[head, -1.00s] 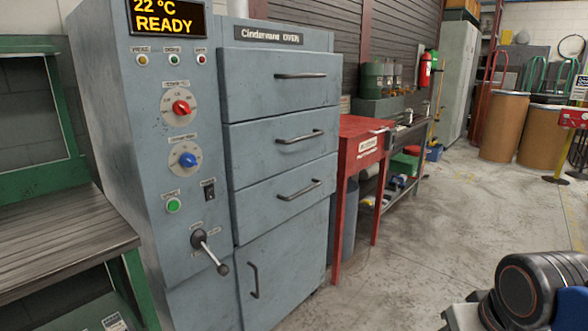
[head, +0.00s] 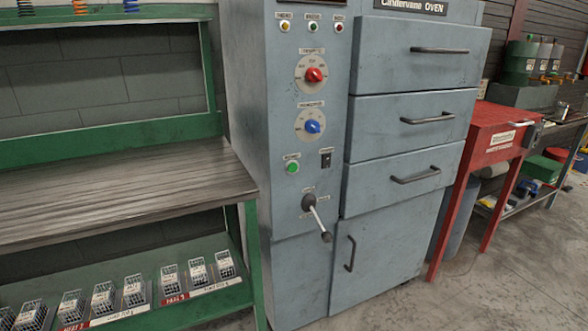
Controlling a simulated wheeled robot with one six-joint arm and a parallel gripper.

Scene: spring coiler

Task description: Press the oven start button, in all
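The blue-grey oven (head: 395,230) stands in the middle of the head view, with drawers and a lower door, all shut. Its control panel is on the left face. A green round button (head: 292,168) sits low on the panel, under a small label too small to read. Above it are a blue knob (head: 313,126) and a red knob (head: 314,75). A black rocker switch (head: 326,158) is to its right, and a lever (head: 318,219) with a dark grip hangs below. My gripper is not in view.
A green workbench (head: 120,190) with a wooden top stands left of the oven, close beside it. Several small wire baskets (head: 134,290) sit on its lower shelf. A red table (head: 487,145) stands right of the oven. Bare concrete floor (head: 480,290) shows at the lower right.

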